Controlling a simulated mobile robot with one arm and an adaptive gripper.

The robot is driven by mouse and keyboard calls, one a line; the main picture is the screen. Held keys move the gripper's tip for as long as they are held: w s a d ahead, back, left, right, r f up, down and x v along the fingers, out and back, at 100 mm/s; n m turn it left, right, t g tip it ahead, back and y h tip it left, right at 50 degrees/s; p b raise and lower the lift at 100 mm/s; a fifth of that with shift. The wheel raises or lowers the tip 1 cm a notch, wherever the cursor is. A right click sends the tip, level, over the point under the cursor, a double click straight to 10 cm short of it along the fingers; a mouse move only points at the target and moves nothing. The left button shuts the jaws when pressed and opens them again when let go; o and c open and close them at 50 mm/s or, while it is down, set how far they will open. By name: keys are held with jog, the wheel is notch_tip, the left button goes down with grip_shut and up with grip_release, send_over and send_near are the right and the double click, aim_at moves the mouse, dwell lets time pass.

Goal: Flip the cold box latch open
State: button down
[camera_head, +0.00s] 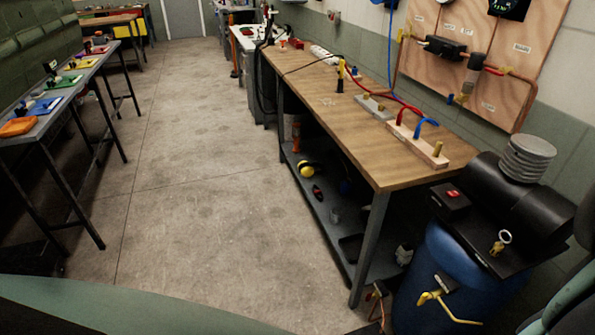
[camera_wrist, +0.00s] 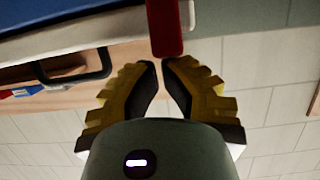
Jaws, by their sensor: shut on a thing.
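In the wrist view, my gripper (camera_wrist: 158,66) has its two yellow, ridged fingers closed together at the tips, shut on the lower end of a red bar, which looks like the latch (camera_wrist: 165,28). Where the tips meet the latch is partly hidden. The blue and white cold box (camera_wrist: 75,32) fills the upper left, cut off by the frame edge. A black handle (camera_wrist: 85,70) sticks out below its white edge. I cannot make out the cold box or my fingers in the head view.
In the head view, a wooden workbench (camera_head: 345,115) with hoses and fittings runs along the right wall. A blue drum (camera_head: 440,275) with a black top stands at its near end. A narrow table (camera_head: 85,75) with coloured trays is at left. The concrete floor (camera_head: 190,150) between is clear.

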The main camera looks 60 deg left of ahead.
jog(key=shift+w+d+r, duration=0.15)
jog(key=shift+w+d, duration=0.05)
jog(key=shift+w, duration=0.7)
jog(key=s+a+r+p, duration=0.2)
jog(key=s+r+p, duration=0.1)
jog(key=s+r, duration=0.4)
jog(key=shift+r+p, duration=0.4)
jog(key=shift+r, duration=0.25)
jog(key=c, duration=1.7)
grip_release()
